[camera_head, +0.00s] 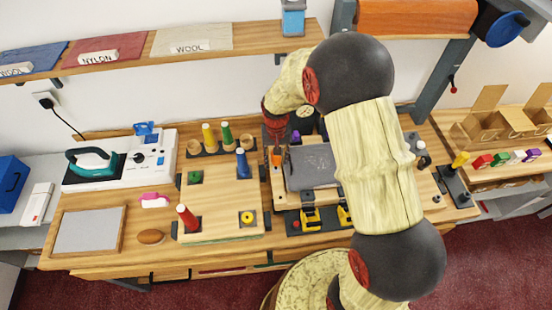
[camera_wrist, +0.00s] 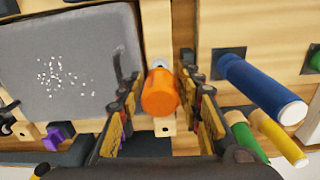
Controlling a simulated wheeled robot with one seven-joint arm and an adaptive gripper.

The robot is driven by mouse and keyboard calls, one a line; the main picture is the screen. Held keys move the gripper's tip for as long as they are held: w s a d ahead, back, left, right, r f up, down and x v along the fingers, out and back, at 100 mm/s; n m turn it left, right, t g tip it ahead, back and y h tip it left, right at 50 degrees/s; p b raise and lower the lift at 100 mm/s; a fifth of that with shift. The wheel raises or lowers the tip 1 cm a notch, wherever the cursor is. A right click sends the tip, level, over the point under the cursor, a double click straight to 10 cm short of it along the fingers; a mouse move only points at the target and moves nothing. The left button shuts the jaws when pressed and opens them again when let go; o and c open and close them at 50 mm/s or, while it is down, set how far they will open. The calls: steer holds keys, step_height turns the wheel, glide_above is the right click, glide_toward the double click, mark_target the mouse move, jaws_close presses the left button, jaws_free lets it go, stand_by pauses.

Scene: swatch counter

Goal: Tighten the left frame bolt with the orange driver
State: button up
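The orange driver (camera_wrist: 161,95) stands roughly upright at the left side of the framed dark slate panel (camera_head: 312,166). It shows as a small orange spot in the head view (camera_head: 277,157). My gripper (camera_wrist: 163,74) is above it with its fingers apart, one on each side of the handle. A gap shows at the right finger; I cannot tell whether the left finger touches. The slate panel also shows in the wrist view (camera_wrist: 65,70). A small grey piece shows by the driver, partly hidden by it. I cannot make out the left frame bolt.
A blue peg (camera_wrist: 262,88) stands close beside my gripper, with green (camera_wrist: 245,135) and yellow (camera_wrist: 278,138) pegs near it. A red peg (camera_head: 187,217) stands on the wooden board. Yellow-and-black clamps (camera_head: 311,218) are at the front. My arm hides the counter's right middle.

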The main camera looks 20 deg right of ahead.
steer(key=n, duration=1)
steer(key=shift+d+n, duration=0.1)
steer(key=shift+n, duration=0.2)
steer(key=n, duration=0.4)
steer(key=c, duration=0.3)
